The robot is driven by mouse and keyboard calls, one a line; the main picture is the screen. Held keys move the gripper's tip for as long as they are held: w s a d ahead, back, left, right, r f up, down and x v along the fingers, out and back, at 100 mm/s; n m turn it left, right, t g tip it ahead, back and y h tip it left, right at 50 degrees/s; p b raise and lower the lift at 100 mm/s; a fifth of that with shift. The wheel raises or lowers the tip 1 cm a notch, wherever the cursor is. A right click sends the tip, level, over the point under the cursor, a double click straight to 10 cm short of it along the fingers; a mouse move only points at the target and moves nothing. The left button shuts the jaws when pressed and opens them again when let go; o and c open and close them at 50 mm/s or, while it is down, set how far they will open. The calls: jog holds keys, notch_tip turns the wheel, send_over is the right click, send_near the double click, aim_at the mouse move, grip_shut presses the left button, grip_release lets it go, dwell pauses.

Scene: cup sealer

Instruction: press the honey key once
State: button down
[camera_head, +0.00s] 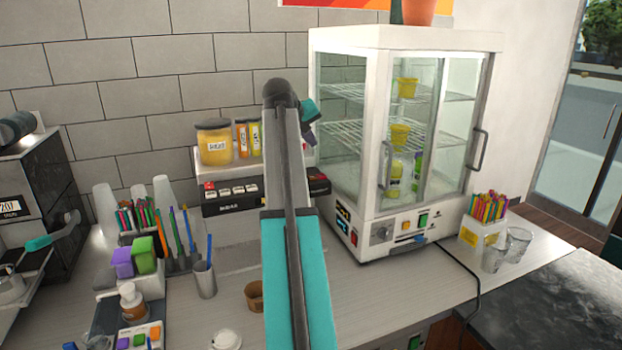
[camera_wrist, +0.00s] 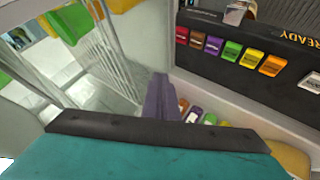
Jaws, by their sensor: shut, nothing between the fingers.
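In the wrist view a dark panel carries a row of coloured keys: a red key (camera_wrist: 182,35), a brown key (camera_wrist: 197,39), a purple key (camera_wrist: 213,45), a green key (camera_wrist: 232,50), a yellow key (camera_wrist: 251,58), an orange key (camera_wrist: 273,65) and a white key (camera_wrist: 311,82). Their labels are too small to read, so I cannot tell which is honey. My gripper (camera_wrist: 160,98) is shut and empty, left of and below this row in the picture, with no visible contact. In the head view my gripper (camera_head: 309,134) is beside the glass cabinet, and my arm hides part of the counter back.
A glass cabinet (camera_head: 345,215) stands close to the right of my gripper. A shelf unit (camera_head: 232,205) with a yellow jar (camera_head: 215,142) stands left of my arm. A brown cup (camera_head: 254,294) and a pen cup (camera_head: 204,280) are on the counter (camera_head: 230,310).

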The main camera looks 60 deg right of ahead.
aim_at(310, 178)
jog(key=shift+w+a+f, duration=0.1)
jog(key=shift+f, duration=0.1)
jog(key=shift+f+b, duration=2.05)
jog(key=shift+f, duration=2.15)
jog(key=shift+f, duration=0.9)
jog(key=shift+r, duration=0.1)
jog(key=shift+r+p, duration=0.35)
jog(key=shift+r, duration=0.45)
jog(key=shift+r, duration=0.1)
jog(key=shift+r+p, duration=1.35)
jog(key=shift+r, duration=1.05)
